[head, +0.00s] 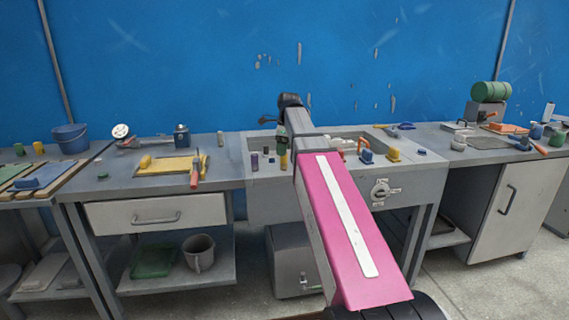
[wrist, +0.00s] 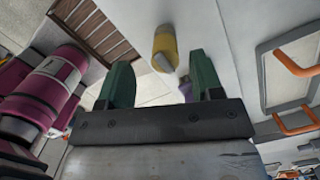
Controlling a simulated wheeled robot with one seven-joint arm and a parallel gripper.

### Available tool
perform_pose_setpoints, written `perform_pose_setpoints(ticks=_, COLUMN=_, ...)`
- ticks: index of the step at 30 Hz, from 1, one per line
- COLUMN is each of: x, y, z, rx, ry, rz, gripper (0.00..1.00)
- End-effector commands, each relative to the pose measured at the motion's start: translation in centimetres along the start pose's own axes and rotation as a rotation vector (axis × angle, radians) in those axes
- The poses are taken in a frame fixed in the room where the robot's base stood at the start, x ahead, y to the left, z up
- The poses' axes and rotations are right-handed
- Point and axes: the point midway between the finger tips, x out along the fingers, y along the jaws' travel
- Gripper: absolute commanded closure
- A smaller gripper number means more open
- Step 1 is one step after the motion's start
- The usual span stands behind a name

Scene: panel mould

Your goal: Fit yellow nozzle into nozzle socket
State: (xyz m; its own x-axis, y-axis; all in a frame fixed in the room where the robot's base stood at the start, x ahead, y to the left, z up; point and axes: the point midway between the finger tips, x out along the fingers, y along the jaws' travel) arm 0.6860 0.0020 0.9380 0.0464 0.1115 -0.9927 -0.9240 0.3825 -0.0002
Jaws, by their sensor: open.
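A yellow cylindrical piece (wrist: 165,48), which looks like the nozzle, stands beyond my fingertips in the wrist view, with a pale grey end. In the head view a yellow piece (head: 283,160) stands on the left part of the grey sink unit, just under my gripper (head: 281,134). In the wrist view my gripper (wrist: 160,82) has two green fingers wide apart with nothing between them. The yellow piece is apart from both fingers. I cannot make out the nozzle socket.
A purple piece (head: 254,161) and a dark blue piece (head: 271,162) stand close left of the yellow one. Another yellow piece (head: 393,155) and a blue-and-orange one (head: 366,153) are on the unit's right. A yellow tray (head: 160,167) lies on the left bench.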

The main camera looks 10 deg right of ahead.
Motion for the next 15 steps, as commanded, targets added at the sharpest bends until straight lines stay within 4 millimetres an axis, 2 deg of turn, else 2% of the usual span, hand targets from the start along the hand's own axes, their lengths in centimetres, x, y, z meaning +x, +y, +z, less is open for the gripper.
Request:
perform_pose_setpoints(ticks=5, x=0.9, y=-0.1, z=-0.1, rx=0.0, ry=0.001, rz=0.001, gripper=0.4)
perform_pose_setpoints(ticks=15, x=4.9, y=-0.4, z=-0.5, rx=0.0, ry=0.0, rz=0.001, gripper=0.4)
